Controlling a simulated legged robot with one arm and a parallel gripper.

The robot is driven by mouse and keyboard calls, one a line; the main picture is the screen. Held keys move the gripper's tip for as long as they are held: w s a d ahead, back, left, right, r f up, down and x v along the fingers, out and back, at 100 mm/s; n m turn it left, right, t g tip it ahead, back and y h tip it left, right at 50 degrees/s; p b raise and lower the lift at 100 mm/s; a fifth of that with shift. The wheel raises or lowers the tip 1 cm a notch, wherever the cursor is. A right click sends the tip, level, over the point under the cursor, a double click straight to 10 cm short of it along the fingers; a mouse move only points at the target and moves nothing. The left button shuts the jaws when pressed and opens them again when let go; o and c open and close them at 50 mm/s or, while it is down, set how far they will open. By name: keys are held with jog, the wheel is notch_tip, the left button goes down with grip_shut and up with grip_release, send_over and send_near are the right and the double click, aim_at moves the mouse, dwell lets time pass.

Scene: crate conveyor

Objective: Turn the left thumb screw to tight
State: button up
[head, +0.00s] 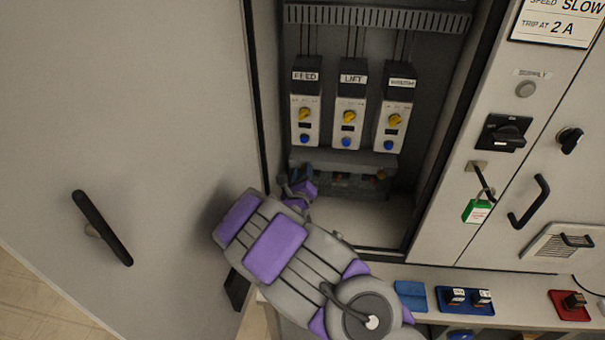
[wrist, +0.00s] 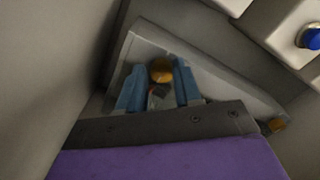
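A grey block (head: 345,162) sits low in the open cabinet, under the row of modules. In the wrist view, the block (wrist: 130,50) carries a round brass thumb screw (wrist: 161,70), seen between my gripper's two blue-grey fingers (wrist: 159,82). The fingers are apart, with a small gap on each side of the screw; I cannot tell whether either touches it. A small dark and red mark lies just below the screw. Another brass screw (wrist: 276,125) shows at the right. In the head view, my gripper (head: 298,188) is at the block's left end and hides the left screw.
Modules with yellow knobs and blue buttons, including FEED (head: 305,110) and LIFT (head: 349,112), stand above the block. The open cabinet door (head: 150,120) is close on the left. A green padlock (head: 477,211) hangs on the right panel. The cabinet floor (head: 360,222) is clear.

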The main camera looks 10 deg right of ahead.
grip_shut()
jog(key=shift+d+r+p, duration=0.1)
jog(key=shift+r+p, duration=0.05)
jog(key=shift+p, duration=0.15)
